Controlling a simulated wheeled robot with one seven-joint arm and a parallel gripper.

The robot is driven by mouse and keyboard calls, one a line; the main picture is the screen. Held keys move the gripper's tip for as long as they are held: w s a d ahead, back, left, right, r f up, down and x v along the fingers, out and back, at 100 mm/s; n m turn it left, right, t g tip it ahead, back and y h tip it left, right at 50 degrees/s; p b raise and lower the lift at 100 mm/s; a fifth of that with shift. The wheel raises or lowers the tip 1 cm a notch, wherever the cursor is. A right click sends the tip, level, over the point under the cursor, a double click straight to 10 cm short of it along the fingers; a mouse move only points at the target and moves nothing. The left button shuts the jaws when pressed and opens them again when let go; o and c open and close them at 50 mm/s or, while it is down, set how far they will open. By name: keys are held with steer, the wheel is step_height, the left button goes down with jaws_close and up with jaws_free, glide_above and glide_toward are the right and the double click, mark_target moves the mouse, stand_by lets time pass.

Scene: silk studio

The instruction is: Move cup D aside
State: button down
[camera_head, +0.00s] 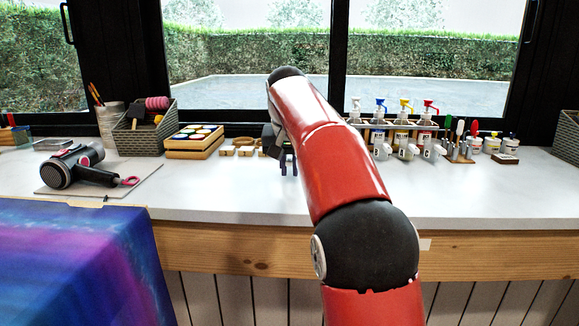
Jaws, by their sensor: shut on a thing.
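My gripper (288,165) is low over the white worktop (225,185), left of the bottles. Only part of its dark blue fingers shows below my red arm. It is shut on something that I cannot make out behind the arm. Several small pale cups stand in a row in front of the bottles: one at the left (382,151), one in the middle (406,151) and one at the right (432,151). No letters can be read on them, so I cannot tell which is cup D.
Pump bottles (401,122) stand in a rack behind the cups, with a brush holder (459,150) to their right. Left of my gripper are wooden pieces (245,147), a paint box (194,141), a woven basket (146,132) and a hair dryer (79,168). The front worktop is mostly clear.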

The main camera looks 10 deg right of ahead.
steer(key=shift+f+b, duration=0.35)
steer(key=shift+f, duration=0.2)
steer(key=c, duration=1.3)
jaws_free()
steer(key=shift+c, duration=0.2)
steer(key=v, duration=0.6)
steer(key=shift+r+p, duration=0.35)
steer(key=shift+p, duration=0.05)
steer(key=shift+s+r, duration=0.45)
steer(key=shift+s, duration=0.05)
steer(key=shift+n+y, duration=0.3)
steer(key=shift+n, duration=0.1)
steer(key=s, duration=0.6)
steer(key=shift+s+d+f, duration=0.15)
steer(key=shift+f, duration=0.2)
steer(key=s+a+f+n+t, duration=0.1)
steer(key=s+f+n, duration=0.1)
steer(key=s+f, duration=2)
steer(key=s, duration=0.4)
steer(key=shift+a+n+y, duration=0.35)
steer(key=shift+n+y, duration=0.05)
